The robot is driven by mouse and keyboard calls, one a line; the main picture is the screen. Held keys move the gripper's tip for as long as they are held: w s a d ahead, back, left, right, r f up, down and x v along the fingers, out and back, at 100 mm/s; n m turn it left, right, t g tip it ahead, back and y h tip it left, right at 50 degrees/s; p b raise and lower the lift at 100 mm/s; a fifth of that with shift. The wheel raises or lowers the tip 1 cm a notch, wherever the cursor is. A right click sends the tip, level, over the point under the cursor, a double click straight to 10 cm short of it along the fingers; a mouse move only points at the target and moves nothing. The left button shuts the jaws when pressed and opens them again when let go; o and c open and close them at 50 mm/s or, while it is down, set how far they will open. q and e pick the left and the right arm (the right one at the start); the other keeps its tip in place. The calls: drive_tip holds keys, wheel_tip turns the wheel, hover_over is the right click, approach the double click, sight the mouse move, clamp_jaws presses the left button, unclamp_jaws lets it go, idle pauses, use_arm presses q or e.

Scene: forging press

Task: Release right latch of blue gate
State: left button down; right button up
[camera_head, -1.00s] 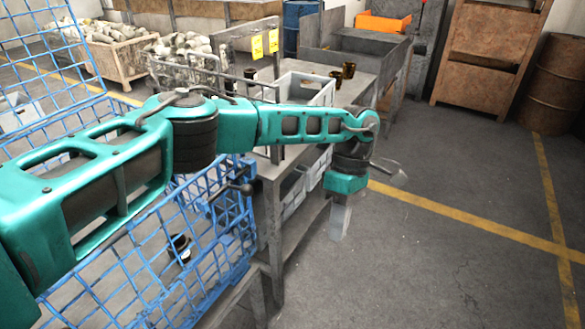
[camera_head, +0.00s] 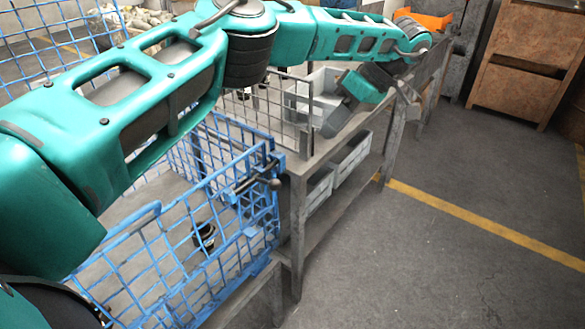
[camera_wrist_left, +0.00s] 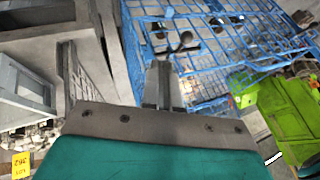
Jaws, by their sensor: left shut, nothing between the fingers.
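The blue gate (camera_head: 205,205) is a wire-mesh panel of the blue cage at the lower left of the head view. Its right latch (camera_head: 272,184) is a dark bar with a ball knob at the panel's upper right corner. In the left wrist view a dark knob (camera_wrist_left: 186,37) shows on the blue mesh, just beyond the fingertips. My left gripper (camera_head: 332,124) is shut and empty, above the workbench's edge, right of and above the latch, apart from it. Its closed fingers also show in the left wrist view (camera_wrist_left: 163,75). My right gripper is not in view.
A grey workbench (camera_head: 325,148) with a mesh screen and a grey crate (camera_head: 300,92) stands right beside the cage. A dark cylindrical part (camera_head: 204,236) shows through the mesh. My left arm crosses above the cage. The floor at right is clear.

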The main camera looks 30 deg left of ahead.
use_arm(q)
drive_tip(key=s+a+f+p, duration=0.1)
drive_tip(key=s+a+f, duration=0.4)
drive_tip(key=f, duration=0.3)
drive_tip(key=shift+s+f, duration=0.2)
drive_tip(key=shift+s, duration=0.7)
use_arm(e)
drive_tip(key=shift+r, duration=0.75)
use_arm(q)
drive_tip(key=shift+a, duration=0.1)
